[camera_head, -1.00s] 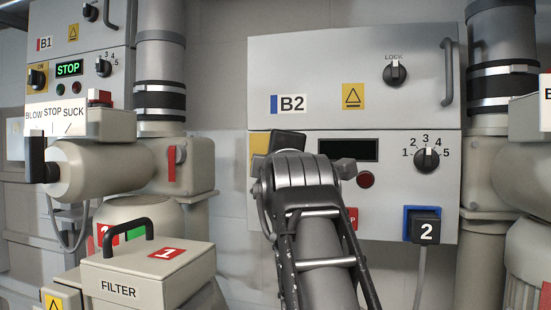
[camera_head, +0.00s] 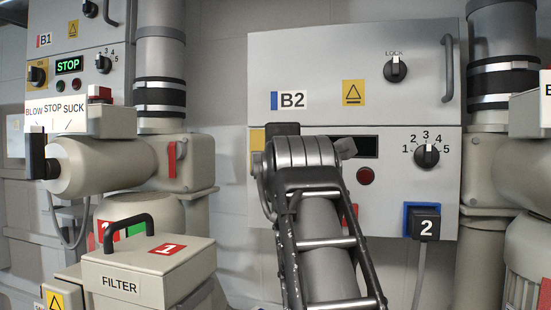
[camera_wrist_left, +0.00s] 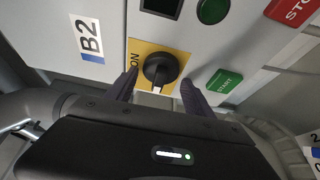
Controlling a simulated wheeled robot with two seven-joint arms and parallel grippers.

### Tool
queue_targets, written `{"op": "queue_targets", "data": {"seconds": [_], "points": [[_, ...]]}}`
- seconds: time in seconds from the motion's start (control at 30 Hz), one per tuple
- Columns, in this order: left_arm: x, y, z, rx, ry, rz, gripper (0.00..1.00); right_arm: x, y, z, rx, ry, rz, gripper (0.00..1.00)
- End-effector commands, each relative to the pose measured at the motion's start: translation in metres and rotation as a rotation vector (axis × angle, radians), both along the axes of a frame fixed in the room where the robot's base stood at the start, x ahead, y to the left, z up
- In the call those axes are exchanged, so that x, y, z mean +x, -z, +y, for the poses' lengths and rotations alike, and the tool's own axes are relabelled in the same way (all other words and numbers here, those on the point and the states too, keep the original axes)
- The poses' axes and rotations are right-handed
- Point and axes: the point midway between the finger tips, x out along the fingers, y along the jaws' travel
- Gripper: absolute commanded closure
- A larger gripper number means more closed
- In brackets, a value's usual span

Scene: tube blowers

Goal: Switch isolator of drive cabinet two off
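Drive cabinet two is the grey cabinet B2 (camera_head: 310,75) in the middle of the head view. Its isolator is a black rotary knob (camera_wrist_left: 158,70) on a yellow plate (camera_wrist_left: 179,57) marked ON, seen in the left wrist view. The knob's white mark points toward the bottom of that view, while ON is at the plate's left edge. My left gripper (camera_wrist_left: 159,80) is open, with one finger on each side of the knob; contact is unclear. In the head view my left gripper (camera_head: 283,135) covers the knob. My right gripper is out of view.
A green START button (camera_wrist_left: 223,83) and red STOP button (camera_wrist_left: 292,10) are near the isolator. The LOCK knob (camera_head: 395,69), selector dial (camera_head: 427,156) and blue-framed plug 2 (camera_head: 424,223) are to the right. Cabinet B1 (camera_head: 85,45) and a filter box (camera_head: 150,272) stand left.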

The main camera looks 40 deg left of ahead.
Motion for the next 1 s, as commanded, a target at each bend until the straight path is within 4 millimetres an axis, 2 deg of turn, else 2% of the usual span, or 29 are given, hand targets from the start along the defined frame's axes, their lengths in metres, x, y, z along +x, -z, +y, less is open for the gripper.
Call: {"op": "queue_targets", "data": {"seconds": [0.1, 0.47, 0.83, 1.0], "points": [[0.000, -0.001, 0.000, 0.002, 0.000, -0.001, 0.30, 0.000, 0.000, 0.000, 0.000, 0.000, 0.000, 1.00], [-0.005, -0.001, -0.006, 0.005, 0.001, -0.002, 0.30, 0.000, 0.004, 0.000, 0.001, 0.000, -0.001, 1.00], [-0.047, 0.000, -0.044, 0.005, 0.003, -0.003, 0.30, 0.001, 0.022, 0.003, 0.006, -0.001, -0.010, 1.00], [-0.058, -0.001, -0.052, 0.003, 0.000, -0.002, 0.30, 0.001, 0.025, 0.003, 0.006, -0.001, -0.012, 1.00]]}}
